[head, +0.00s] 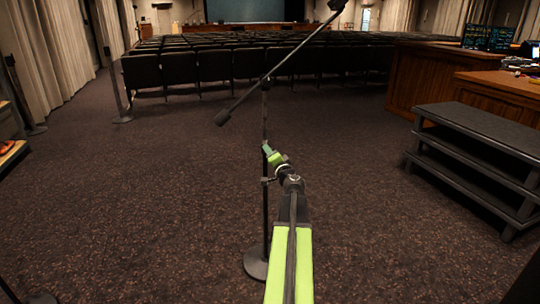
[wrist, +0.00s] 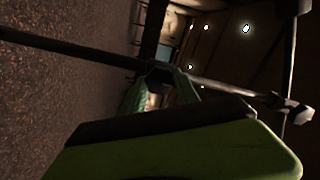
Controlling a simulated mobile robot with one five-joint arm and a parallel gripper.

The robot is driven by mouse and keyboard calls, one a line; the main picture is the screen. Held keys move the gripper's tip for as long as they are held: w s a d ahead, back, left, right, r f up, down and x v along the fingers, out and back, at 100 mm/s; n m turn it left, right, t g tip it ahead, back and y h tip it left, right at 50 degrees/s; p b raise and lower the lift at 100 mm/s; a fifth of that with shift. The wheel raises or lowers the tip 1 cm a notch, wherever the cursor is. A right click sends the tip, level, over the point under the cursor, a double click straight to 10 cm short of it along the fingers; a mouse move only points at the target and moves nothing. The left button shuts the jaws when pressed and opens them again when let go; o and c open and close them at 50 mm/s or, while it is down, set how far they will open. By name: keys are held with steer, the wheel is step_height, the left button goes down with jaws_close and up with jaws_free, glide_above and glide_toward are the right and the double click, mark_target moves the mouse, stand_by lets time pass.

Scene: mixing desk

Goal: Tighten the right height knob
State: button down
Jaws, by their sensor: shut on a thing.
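A dark microphone stand (head: 264,225) stands upright on a round base in front of me. Its boom (head: 285,68) slants from upper right down to the left. My gripper (head: 267,150) is at the stand's pole, about midway up. In the wrist view, which is turned sideways, the pole (wrist: 75,50) runs across the picture. The green fingers of my gripper (wrist: 159,82) are closed in at a dark collar (wrist: 158,67) on the pole. The height knob itself is hidden between the fingers, and I cannot see how far it is turned.
Rows of dark seats (head: 180,70) stand behind the stand. Dark steps (head: 475,150) and a wooden desk (head: 430,80) are on the right. Another thin stand (head: 116,90) is at the left. The carpet between is clear.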

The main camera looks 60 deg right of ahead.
steer(key=shift+m, duration=0.3)
steer(key=c, duration=0.9)
jaws_free()
